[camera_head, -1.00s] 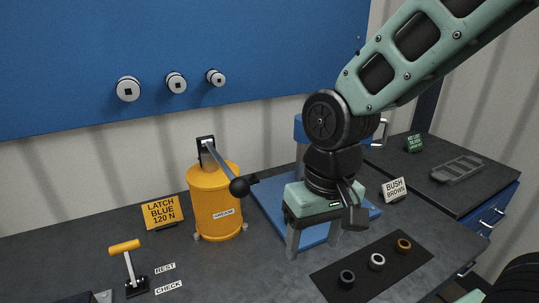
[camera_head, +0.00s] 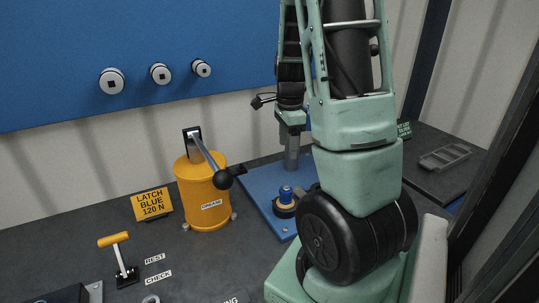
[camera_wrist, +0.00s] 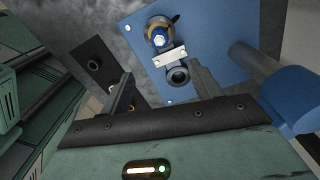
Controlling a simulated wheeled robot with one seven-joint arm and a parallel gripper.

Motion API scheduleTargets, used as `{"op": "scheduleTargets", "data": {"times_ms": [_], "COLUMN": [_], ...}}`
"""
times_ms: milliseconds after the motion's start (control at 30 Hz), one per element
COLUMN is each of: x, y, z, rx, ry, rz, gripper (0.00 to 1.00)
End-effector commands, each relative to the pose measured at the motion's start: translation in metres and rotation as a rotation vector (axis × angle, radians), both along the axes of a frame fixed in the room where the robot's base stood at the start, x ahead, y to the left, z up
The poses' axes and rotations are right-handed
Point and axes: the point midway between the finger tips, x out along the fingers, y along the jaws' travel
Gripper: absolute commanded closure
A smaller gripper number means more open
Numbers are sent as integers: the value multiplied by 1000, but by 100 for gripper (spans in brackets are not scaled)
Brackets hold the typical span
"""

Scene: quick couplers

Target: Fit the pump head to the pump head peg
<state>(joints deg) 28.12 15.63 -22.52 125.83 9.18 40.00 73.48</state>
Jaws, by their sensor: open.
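A blue-topped fitting (camera_head: 286,195) with a dark, brass-trimmed round base stands on the blue plate (camera_head: 258,192). I take it for the pump head. In the wrist view the fitting (camera_wrist: 160,38) shows a pale bolted block (camera_wrist: 170,57) and a dark round socket (camera_wrist: 179,76) beside it. I cannot make out the pump head peg separately. My gripper (camera_head: 291,165) points down over the plate, behind the fitting in the head view, partly hidden by my arm. In the wrist view my gripper (camera_wrist: 161,72) is open with nothing held; the socket appears between its fingers.
A yellow grease can (camera_head: 203,195) with a lever stands left of the plate. A blue press head (camera_wrist: 295,98) and its column are close to the right finger in the wrist view. Couplers line the blue wall panel (camera_head: 60,60).

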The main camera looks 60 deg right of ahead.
Motion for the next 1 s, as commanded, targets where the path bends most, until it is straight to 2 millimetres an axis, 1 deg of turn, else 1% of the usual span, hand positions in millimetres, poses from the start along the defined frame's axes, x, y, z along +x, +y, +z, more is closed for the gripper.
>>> {"op": "scheduleTargets", "data": {"times_ms": [167,800,1000], "x": [-1,-1,0], "y": [1,1,1], "z": [-21,-139,-163], "rx": [3,5,3], "ry": [4,4,3], "rz": [-2,2,4], "gripper": [37,37,37]}}
